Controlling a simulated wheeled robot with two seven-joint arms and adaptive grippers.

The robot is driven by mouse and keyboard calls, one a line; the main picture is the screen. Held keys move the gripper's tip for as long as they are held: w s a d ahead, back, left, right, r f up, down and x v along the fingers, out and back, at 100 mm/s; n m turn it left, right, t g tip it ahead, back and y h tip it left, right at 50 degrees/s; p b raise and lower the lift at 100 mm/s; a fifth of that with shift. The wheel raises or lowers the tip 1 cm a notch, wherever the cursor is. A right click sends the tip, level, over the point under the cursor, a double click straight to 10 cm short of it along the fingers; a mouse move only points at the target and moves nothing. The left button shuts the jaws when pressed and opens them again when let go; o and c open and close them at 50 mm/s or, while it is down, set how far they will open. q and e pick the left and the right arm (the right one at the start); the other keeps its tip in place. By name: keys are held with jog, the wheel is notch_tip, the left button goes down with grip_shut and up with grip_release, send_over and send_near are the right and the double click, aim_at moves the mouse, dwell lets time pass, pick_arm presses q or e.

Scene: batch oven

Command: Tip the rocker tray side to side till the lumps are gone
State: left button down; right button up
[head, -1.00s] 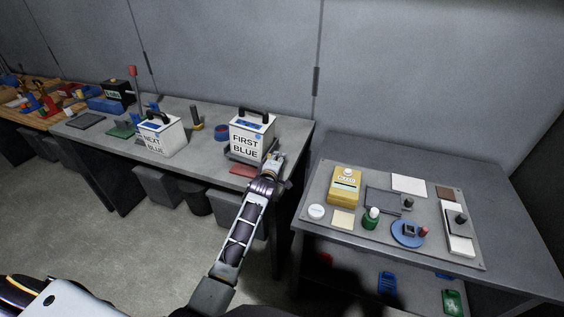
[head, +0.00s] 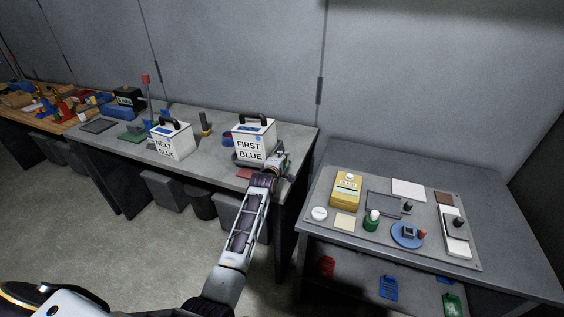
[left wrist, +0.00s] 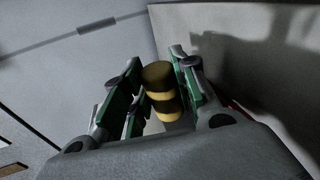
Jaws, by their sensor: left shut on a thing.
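My left gripper (head: 278,165) is at the bench's front right corner, beside the white box marked FIRST BLUE (head: 250,150). It is shut on a yellow-brown knob (left wrist: 158,76), which sits between the green-padded fingers in the left wrist view. What the knob belongs to is hidden by the gripper. A dark low edge (head: 240,162) shows at the foot of the FIRST BLUE box; I cannot tell if it is the rocker tray. No lumps can be made out. My right gripper is not in view.
A second white box marked NEXT BLUE (head: 170,142) stands left on the grey bench (head: 215,160). A red flat piece (head: 245,174) lies near the front edge. The right table (head: 480,180) holds a mat with a yellow box (head: 346,190) and several small items.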

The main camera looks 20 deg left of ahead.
pick_arm(q)
jog(key=shift+a+r+n+h+p, duration=0.3)
jog(key=shift+r+n+p, duration=0.2)
jog(key=shift+r+p, duration=0.4)
jog(key=shift+a+p, duration=0.1)
jog(key=shift+p, duration=0.25)
jog(key=c, duration=1.1)
grip_release()
